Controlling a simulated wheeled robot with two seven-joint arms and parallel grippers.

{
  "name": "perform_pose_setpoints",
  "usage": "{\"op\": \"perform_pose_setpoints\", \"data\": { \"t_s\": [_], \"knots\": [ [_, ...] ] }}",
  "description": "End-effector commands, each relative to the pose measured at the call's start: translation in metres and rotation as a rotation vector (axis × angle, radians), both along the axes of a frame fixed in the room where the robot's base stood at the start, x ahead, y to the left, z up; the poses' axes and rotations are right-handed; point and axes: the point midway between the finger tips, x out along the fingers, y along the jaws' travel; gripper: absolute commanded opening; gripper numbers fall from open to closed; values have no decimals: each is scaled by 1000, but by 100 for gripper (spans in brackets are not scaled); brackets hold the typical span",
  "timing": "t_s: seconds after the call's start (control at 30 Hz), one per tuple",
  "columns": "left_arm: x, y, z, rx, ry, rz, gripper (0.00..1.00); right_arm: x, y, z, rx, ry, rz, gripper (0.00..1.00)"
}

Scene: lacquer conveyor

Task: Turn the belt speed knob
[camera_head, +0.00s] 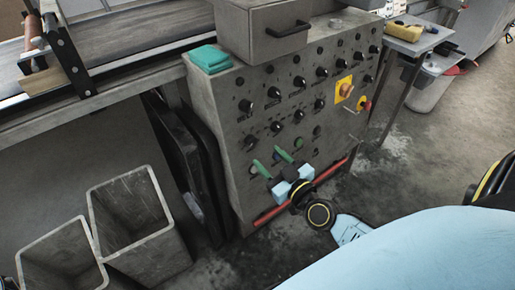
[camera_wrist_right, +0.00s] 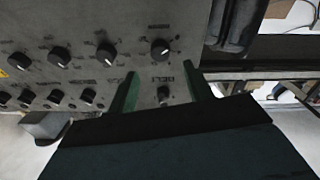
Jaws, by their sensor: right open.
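The grey control cabinet (camera_head: 235,130) carries rows of black knobs. My right gripper (camera_head: 267,158), with green fingers, is open at the lower left part of its front panel. In the right wrist view, a black knob (camera_wrist_right: 163,94) shows between the two fingers (camera_wrist_right: 160,75), beside lettering that seems to read "BELT", upside down. Whether the fingers touch the knob I cannot tell. In the head view my gripper partly covers that area, and the labels are too small to read. My left gripper is not in view.
Other knobs (camera_wrist_right: 106,52) sit close around the fingers. Grey bins (camera_head: 130,210) stand at left, below the conveyor (camera_head: 130,40).

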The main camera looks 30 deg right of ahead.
Motion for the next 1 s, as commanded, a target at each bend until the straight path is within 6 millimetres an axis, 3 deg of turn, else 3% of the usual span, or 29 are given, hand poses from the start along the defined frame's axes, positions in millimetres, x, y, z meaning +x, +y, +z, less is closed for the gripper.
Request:
{"op": "perform_pose_setpoints", "data": {
  "t_s": [0.1, 0.3, 0.77, 1.0],
  "knots": [
    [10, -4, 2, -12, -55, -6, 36, 24, 1, 0, 2, -3, -2, 51],
    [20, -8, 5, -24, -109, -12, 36, 50, 3, 0, 2, -1, -1, 51],
    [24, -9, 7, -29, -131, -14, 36, 61, 3, 0, 0, 1, 1, 51],
    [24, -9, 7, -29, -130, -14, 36, 61, 3, 0, 0, 1, 1, 19]
  ]
}}
